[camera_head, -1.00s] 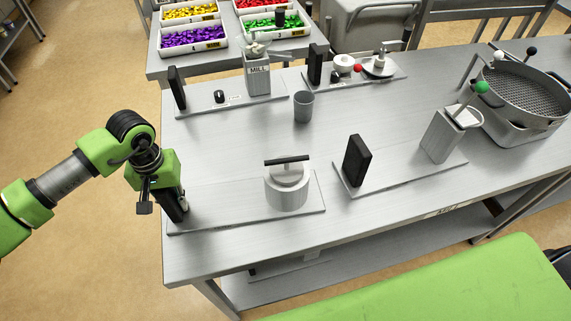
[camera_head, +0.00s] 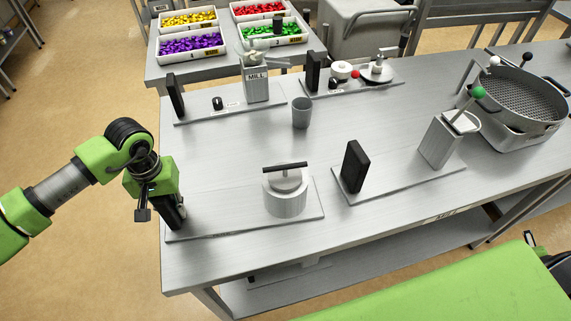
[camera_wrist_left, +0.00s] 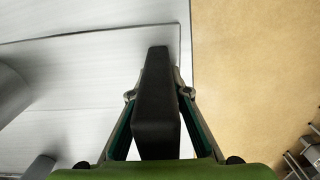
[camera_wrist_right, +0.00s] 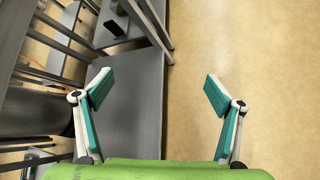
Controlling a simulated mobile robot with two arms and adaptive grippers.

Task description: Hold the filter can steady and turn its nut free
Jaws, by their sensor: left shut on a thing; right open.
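The filter can (camera_head: 285,203) is a short grey cylinder standing on a flat base plate (camera_head: 240,222) at the near left of the table. A grey nut-like top with a black crossbar (camera_head: 285,166) sits on it. A black upright block stands at the plate's left end. My left gripper (camera_head: 172,212) is shut on this black block (camera_wrist_left: 156,100), its fingers on both sides, apart from the can. Part of the can shows at the left wrist view's edge. My right gripper (camera_wrist_right: 156,90) is open and empty, above floor and a grey surface in its wrist view.
A second plate with a black block (camera_head: 354,166) and a grey box (camera_head: 438,142) stands right of the can. A grey cup (camera_head: 302,112), a mill (camera_head: 256,78) and a perforated basin (camera_head: 515,95) stand farther back. The table middle is fairly clear.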

